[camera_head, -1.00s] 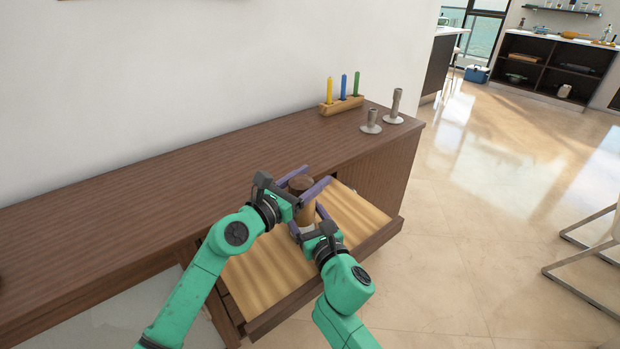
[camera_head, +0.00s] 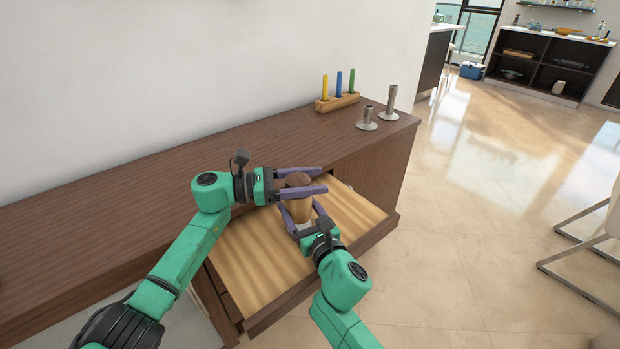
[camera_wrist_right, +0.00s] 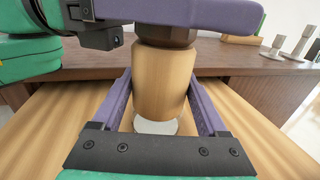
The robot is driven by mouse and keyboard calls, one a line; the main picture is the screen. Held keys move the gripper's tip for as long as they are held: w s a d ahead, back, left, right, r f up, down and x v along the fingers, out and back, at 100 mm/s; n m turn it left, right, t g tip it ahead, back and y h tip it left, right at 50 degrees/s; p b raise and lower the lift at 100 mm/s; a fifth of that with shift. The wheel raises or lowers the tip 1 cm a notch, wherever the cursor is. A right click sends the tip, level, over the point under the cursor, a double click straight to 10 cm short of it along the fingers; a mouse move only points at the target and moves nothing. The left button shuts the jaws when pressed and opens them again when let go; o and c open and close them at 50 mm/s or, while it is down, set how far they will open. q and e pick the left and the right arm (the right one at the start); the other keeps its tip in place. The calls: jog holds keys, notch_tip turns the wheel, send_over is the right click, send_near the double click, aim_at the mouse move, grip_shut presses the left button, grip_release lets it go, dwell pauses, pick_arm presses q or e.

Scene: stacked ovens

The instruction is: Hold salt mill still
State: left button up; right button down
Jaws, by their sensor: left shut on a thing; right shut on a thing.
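The salt mill (camera_head: 301,211) has a light wooden body and a dark brown top (camera_head: 298,180). It stands upright above the open drawer (camera_head: 262,258). My left gripper (camera_head: 322,180) reaches in from the left, with its purple fingers shut on the dark top. My right gripper (camera_head: 299,212) is lower and has its fingers on both sides of the light body, shut on it. In the right wrist view the mill body (camera_wrist_right: 160,85) fills the space between the right fingers, with a pale base (camera_wrist_right: 157,126) below. The left finger partly covers the dark top there.
The brown cabinet top (camera_head: 130,205) runs along the white wall. A wooden holder with yellow, blue and green candles (camera_head: 338,102) and two grey candlesticks (camera_head: 389,103) stand at its right end. Open floor (camera_head: 470,240) lies to the right, with a chair (camera_head: 590,240) at the edge.

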pick_arm(q)
jog(key=shift+s+f+m+g, duration=0.1)
jog(key=shift+s+m+g, duration=0.1)
jog(key=shift+m+g, duration=0.65)
jog(key=shift+s+m+g, duration=0.15)
jog(key=shift+m+g, duration=0.3)
jog(key=shift+g, duration=0.7)
jog(key=o, duration=1.4)
jog(key=shift+a, duration=0.1)
jog(key=a, duration=0.5)
jog(key=shift+w+a, duration=0.15)
jog(key=shift+w, duration=0.25)
jog(key=shift+a+f, duration=0.1)
jog(key=shift+a, duration=0.2)
jog(key=shift+w+a, duration=0.1)
jog(key=shift+a, duration=0.65)
